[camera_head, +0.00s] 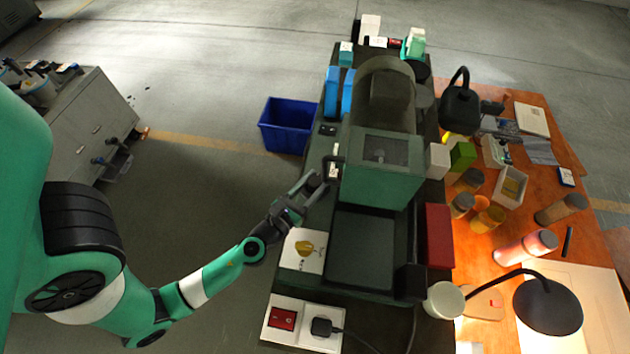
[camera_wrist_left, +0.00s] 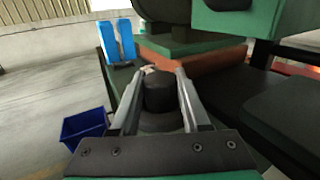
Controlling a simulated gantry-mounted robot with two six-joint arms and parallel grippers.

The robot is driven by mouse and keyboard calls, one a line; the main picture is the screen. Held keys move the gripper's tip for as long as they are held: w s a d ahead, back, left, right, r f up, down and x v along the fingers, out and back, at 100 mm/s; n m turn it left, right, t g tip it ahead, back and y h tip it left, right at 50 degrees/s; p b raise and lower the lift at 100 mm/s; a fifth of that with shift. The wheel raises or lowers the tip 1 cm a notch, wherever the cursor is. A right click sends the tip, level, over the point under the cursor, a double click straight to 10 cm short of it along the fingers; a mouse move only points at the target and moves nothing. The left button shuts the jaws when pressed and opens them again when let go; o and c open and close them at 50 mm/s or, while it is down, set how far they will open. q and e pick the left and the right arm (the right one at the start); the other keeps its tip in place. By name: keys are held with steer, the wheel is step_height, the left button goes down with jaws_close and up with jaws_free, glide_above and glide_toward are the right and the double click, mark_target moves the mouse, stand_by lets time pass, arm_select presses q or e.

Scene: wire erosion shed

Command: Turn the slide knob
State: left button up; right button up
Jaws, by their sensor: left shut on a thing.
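A dark round knob, which I take to be the slide knob (camera_wrist_left: 158,92), stands between the two fingers of my left gripper (camera_wrist_left: 155,100) in the left wrist view. The fingers lie along both sides of it and are shut on it. In the head view my left gripper (camera_head: 316,187) reaches in from the left to the near left side of the green machine (camera_head: 385,185). The knob is hard to make out there, mostly covered by the fingers. My right gripper is in neither view.
A yellow rotary knob (camera_head: 305,248) on a pale panel and a red switch (camera_head: 283,319) sit nearer on the left edge. A blue bin (camera_head: 289,126) stands on the floor beyond my gripper. A cluttered orange bench (camera_head: 550,205) is at the right.

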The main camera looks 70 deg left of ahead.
arm_select(q)
jaws_close()
